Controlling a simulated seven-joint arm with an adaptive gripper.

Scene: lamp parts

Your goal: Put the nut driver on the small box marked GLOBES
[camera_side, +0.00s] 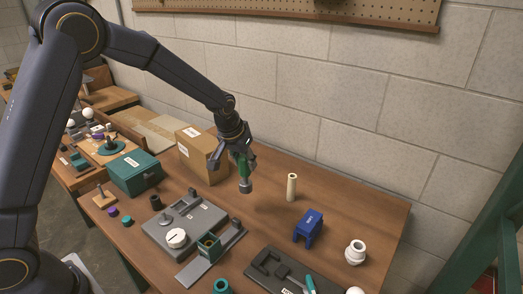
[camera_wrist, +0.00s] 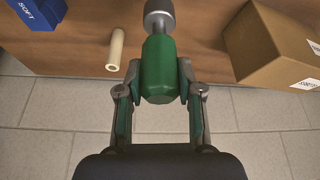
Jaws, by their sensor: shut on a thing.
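My gripper (camera_side: 242,158) is shut on the nut driver (camera_side: 245,183), which hangs upright above the table with its grey head down. In the wrist view the nut driver (camera_wrist: 158,65) has a green handle between the fingers of my gripper (camera_wrist: 158,92) and a grey metal head pointing away. A brown cardboard box (camera_side: 203,158) stands on the table just left of my gripper; it also shows in the wrist view (camera_wrist: 270,50) at the right. It bears white labels, but I cannot read GLOBES on them.
A cream tube (camera_side: 291,187) stands right of the nut driver. A blue block (camera_side: 308,228) marked SOFT in the wrist view lies further right. A teal box (camera_side: 133,173) and a grey fixture (camera_side: 185,225) are at left and front. Bare wood (camera_side: 345,200) is at the right.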

